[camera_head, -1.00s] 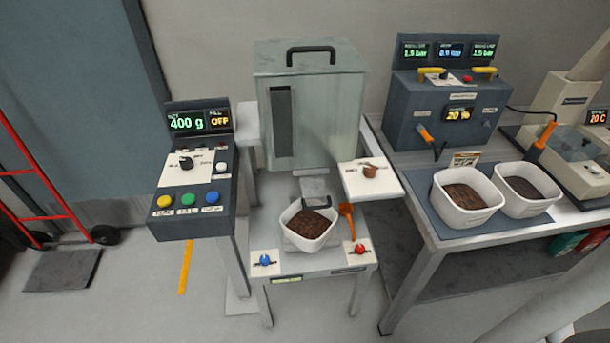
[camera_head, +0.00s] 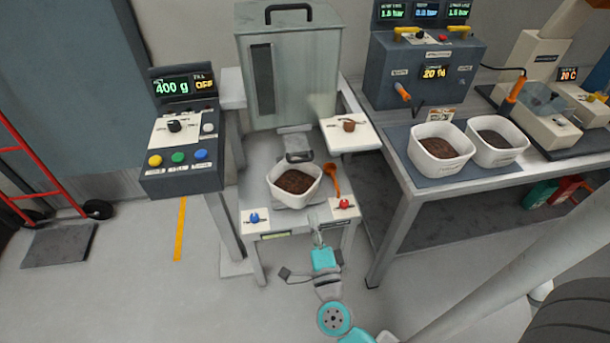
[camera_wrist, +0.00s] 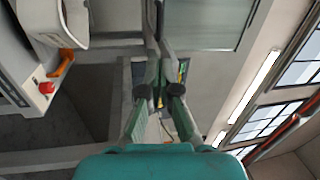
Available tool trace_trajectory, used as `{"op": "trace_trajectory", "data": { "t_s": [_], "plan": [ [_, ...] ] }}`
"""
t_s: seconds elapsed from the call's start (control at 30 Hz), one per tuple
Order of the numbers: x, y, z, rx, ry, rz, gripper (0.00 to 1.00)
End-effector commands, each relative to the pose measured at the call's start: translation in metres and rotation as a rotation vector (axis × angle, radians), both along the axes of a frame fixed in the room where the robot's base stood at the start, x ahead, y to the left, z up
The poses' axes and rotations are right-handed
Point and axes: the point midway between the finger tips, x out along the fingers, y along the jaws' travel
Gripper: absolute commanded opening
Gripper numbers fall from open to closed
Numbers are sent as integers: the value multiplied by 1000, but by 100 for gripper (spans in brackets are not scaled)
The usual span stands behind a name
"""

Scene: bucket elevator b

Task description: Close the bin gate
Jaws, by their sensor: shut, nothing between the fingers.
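The grey-green bin (camera_head: 293,75) stands upright at the back of a small metal stand, with a dark window slot on its front. A short metal outlet (camera_head: 295,143) shows below it. A white panel (camera_head: 349,136) to the right of the outlet carries a small brown lever knob (camera_head: 348,125); its label is too small to read. The gate's own position cannot be made out. My gripper (camera_head: 318,238) is in front of the stand's front edge, below and apart from the knob. In the wrist view my gripper (camera_wrist: 160,50) is shut and empty.
A white tub (camera_head: 294,185) of dark grounds sits under the outlet, with an orange scoop (camera_head: 331,180) beside it. A blue knob (camera_head: 254,218) and a red knob (camera_head: 344,204) are at the stand's front. A control box (camera_head: 181,156) stands left; a bench (camera_head: 395,170) with tubs stands right.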

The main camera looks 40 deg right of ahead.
Motion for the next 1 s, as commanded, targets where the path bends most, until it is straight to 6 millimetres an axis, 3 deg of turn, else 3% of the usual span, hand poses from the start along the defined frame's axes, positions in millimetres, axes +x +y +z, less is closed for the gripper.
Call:
{"op": "trace_trajectory", "data": {
  "t_s": [0.37, 1.0],
  "plan": [
    [29, -20, 4, 75, -47, -21, 0],
    [114, -80, 22, 73, -45, -19, 0]
  ]
}}
